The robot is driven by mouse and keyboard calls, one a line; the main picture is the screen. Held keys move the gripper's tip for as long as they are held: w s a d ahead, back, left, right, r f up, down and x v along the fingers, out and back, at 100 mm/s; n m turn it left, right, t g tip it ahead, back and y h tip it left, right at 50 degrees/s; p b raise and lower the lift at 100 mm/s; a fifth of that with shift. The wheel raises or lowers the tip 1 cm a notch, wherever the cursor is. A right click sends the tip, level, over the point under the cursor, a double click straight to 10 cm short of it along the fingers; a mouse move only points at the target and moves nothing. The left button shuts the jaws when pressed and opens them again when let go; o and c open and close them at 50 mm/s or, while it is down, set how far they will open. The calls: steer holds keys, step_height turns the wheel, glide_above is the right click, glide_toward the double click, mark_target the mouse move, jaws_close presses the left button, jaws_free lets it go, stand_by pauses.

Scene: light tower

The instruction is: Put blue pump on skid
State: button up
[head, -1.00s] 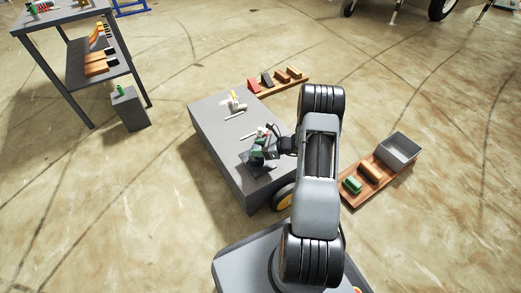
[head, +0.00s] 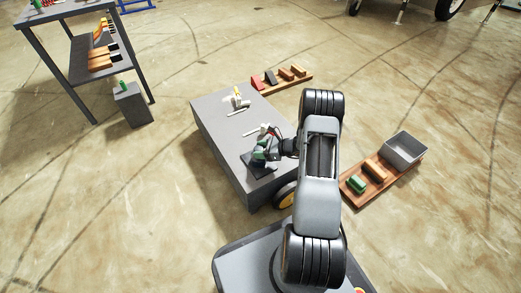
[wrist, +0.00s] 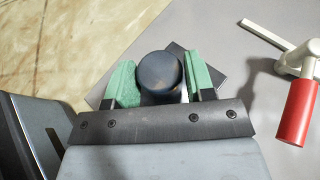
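The blue pump (wrist: 160,75) is a dark blue cylinder, seen from its round top in the wrist view. My gripper (wrist: 161,84) has its green finger pads on both sides of it and appears shut on it. A dark square plate, which looks like the skid (wrist: 209,69), lies below the pump, partly hidden by pump and fingers. In the head view the gripper (head: 266,149) is over the dark plate (head: 259,169) on the near end of the grey table. Whether the pump's base touches the plate is hidden.
The grey table (head: 215,115) also bears a red-handled pale fitting (wrist: 298,105) right of the gripper and small parts farther back. A wooden board (head: 350,200) with a green block and grey bin (head: 405,148) lies at right. A shelf (head: 90,65) stands at left.

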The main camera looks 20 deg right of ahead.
steer(key=o, duration=0.3)
steer(key=shift+o, duration=0.2)
